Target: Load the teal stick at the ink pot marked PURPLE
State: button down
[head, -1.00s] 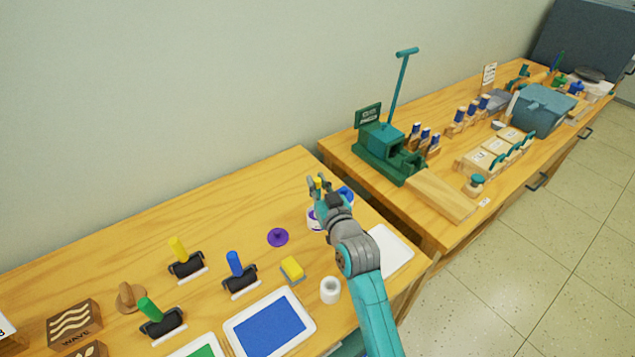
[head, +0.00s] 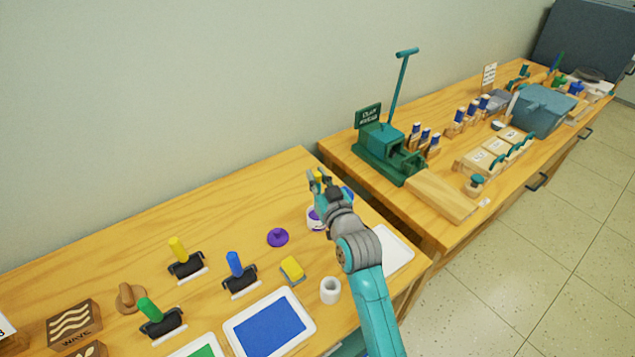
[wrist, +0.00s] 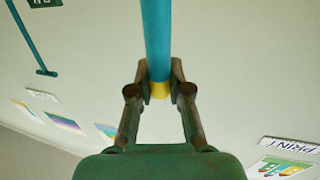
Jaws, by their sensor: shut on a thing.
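My gripper (head: 318,178) is shut on the teal stick (wrist: 157,40) in the wrist view. The fingers (wrist: 160,82) pinch the stick at its yellow band (wrist: 160,91), and the teal shaft runs straight up out of the picture. In the head view only a bit of yellow shows between the fingers. A white pot with purple on it (head: 312,219) stands just below and partly behind my wrist. Its label cannot be read. The stick's end and whether it touches the pot are hidden.
A purple lid (head: 278,237) lies left of the pot. A blue-topped item (head: 347,193) is half hidden behind my wrist. A white cup (head: 330,290), a yellow sponge (head: 292,269) and a white tray (head: 394,250) are nearby. A green press (head: 385,150) stands on the other table.

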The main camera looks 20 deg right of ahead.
jog(key=shift+r, duration=2.45)
